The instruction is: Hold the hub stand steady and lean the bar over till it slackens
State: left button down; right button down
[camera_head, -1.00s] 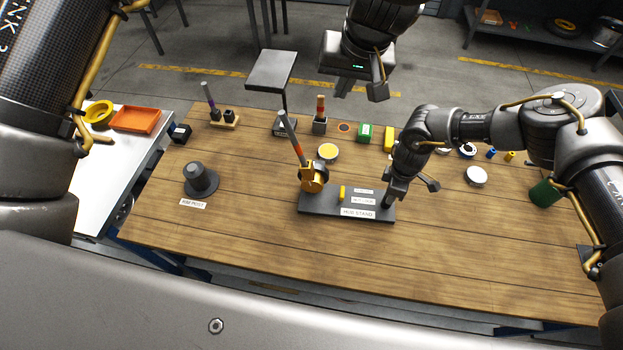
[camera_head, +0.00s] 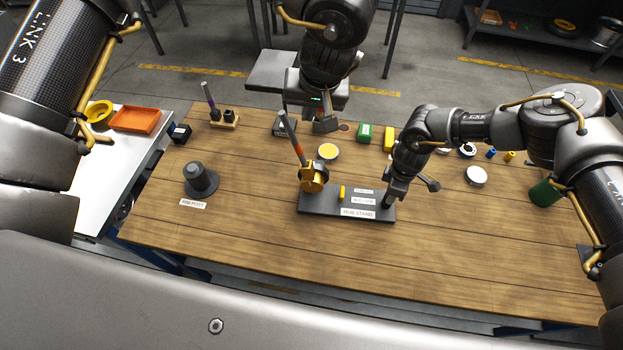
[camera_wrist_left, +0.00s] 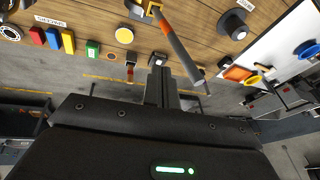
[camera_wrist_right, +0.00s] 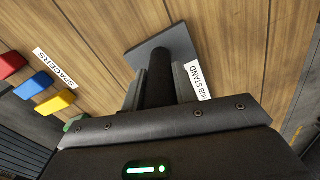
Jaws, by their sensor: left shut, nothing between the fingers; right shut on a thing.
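The dark hub stand (camera_head: 325,205) lies on the wooden table. A yellow-orange hub (camera_head: 313,180) sits at its left end. The grey bar (camera_head: 291,137) with an orange band rises from the hub, tilted to the upper left. My right gripper (camera_head: 388,202) is shut on a dark post at the stand's right end; the post (camera_wrist_right: 158,80) shows between its fingers in the right wrist view. My left gripper (camera_head: 326,124) is shut and empty, above the table's far side, right of the bar and apart from it. The bar (camera_wrist_left: 180,45) also shows in the left wrist view.
A yellow-topped round tin (camera_head: 328,152), a green box (camera_head: 365,133) and a yellow block (camera_head: 389,139) stand behind the stand. A rim post (camera_head: 200,180) is at the left. The table's front strip is clear.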

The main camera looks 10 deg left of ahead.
aim_at(283, 117)
pick_arm(q)
jog(key=shift+a+f, duration=0.7)
jog(key=shift+f, duration=0.3)
jog(key=shift+a, duration=0.15)
dwell(1.4)
jog(key=shift+s+a+f, duration=0.1)
jog(key=shift+a+f, duration=0.2)
jog(key=shift+a, duration=0.75)
jog(key=shift+s+a+f, duration=0.1)
jog(key=shift+a+f, duration=0.15)
jog(key=shift+a, duration=0.65)
